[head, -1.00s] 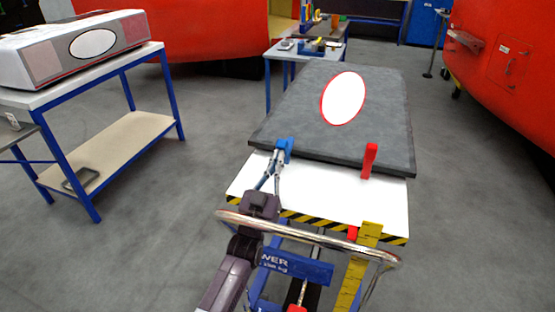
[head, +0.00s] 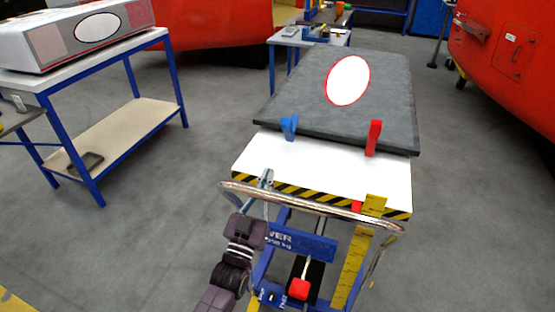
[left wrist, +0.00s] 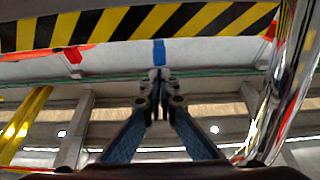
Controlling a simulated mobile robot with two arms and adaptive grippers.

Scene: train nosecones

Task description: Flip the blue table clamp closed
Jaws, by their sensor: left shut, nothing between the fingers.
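The blue table clamp (head: 289,127) stands at the front left edge of a dark grey panel (head: 300,104) on the white cart top (head: 320,172). Its upper part sticks up above the panel edge and leans slightly. My left gripper (head: 266,178) is shut and empty, apart from the clamp, near the striped front edge of the cart top. In the left wrist view the closed fingers (left wrist: 160,78) point ahead below the black and yellow edge. My right gripper is not in view.
A red clamp (head: 374,138) stands upright on the panel's front right. A chrome handle (head: 310,208) curves across the cart's front. A blue-framed table (head: 90,62) with a white nosecone (head: 60,42) stands at left. Floor between is clear.

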